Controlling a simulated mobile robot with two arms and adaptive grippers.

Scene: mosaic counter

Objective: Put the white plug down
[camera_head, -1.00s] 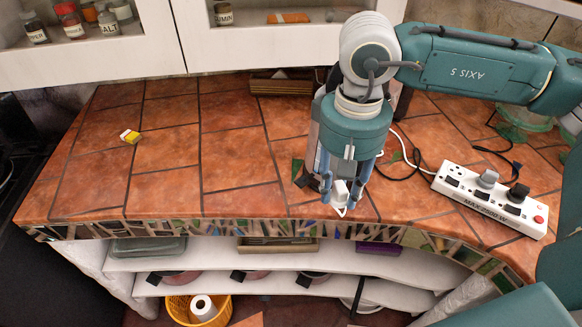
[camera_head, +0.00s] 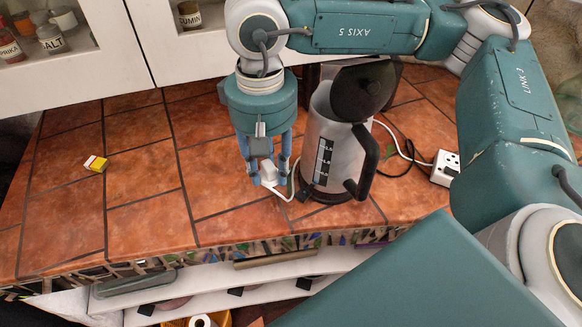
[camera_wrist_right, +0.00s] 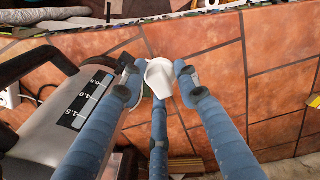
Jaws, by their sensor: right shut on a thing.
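The white plug (camera_head: 268,171) is between the fingertips of my right gripper (camera_head: 268,178), which is shut on it. In the right wrist view the plug (camera_wrist_right: 159,76) shows between the blue fingers, above the terracotta tile counter (camera_wrist_right: 205,45). A white cord runs from the plug towards the kettle's base. Whether the plug touches the counter I cannot tell. The silver and black electric kettle (camera_head: 330,150) stands just right of the gripper. My left gripper is not in view.
The white power strip (camera_head: 445,165) is at the right, mostly hidden behind my arm. A small yellow and white box (camera_head: 95,163) lies at the left. The counter (camera_head: 150,215) between it and my gripper is clear. Its mosaic front edge is close.

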